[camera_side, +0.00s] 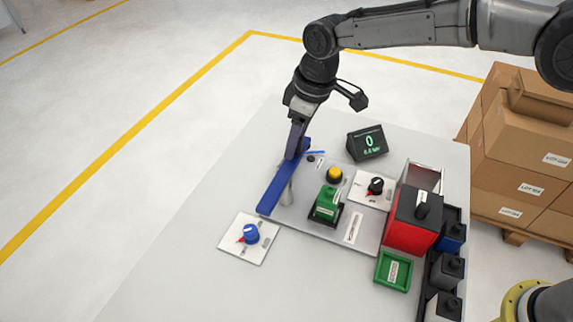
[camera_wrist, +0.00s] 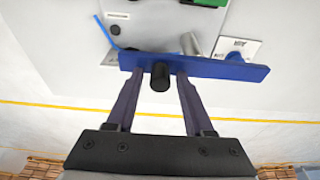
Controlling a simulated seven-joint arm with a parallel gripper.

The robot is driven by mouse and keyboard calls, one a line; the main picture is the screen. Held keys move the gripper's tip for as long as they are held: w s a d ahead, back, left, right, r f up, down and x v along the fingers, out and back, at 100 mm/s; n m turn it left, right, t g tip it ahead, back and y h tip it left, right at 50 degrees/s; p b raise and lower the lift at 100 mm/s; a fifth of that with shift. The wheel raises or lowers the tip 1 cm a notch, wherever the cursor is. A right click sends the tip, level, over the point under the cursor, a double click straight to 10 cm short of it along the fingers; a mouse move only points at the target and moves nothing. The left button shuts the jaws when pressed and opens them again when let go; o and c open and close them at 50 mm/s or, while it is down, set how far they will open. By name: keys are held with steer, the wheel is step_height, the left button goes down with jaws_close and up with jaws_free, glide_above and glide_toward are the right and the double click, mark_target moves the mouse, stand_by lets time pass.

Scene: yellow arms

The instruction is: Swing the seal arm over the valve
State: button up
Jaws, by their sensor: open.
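The blue seal arm (camera_side: 280,186) is a flat bar that slants across the left edge of the grey panel, near a metal post (camera_side: 287,195). In the wrist view the bar (camera_wrist: 225,69) lies crosswise, with a black peg (camera_wrist: 160,78) standing up from it. My gripper (camera_wrist: 157,78) is open, with one finger on each side of the peg. In the side view my gripper (camera_side: 295,150) is at the bar's far end and hides part of it. A blue knob with a red pointer (camera_side: 250,234) sits on a white plate in front; I cannot tell which part is the valve.
A yellow button (camera_side: 334,175), a green block (camera_side: 326,204) and a black dial (camera_side: 376,186) stand right of the bar. A display (camera_side: 367,142) is behind. A red box (camera_side: 411,222) and green tray (camera_side: 394,271) are further right. The table's left side is clear.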

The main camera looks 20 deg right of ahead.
steer(key=c, duration=0.7)
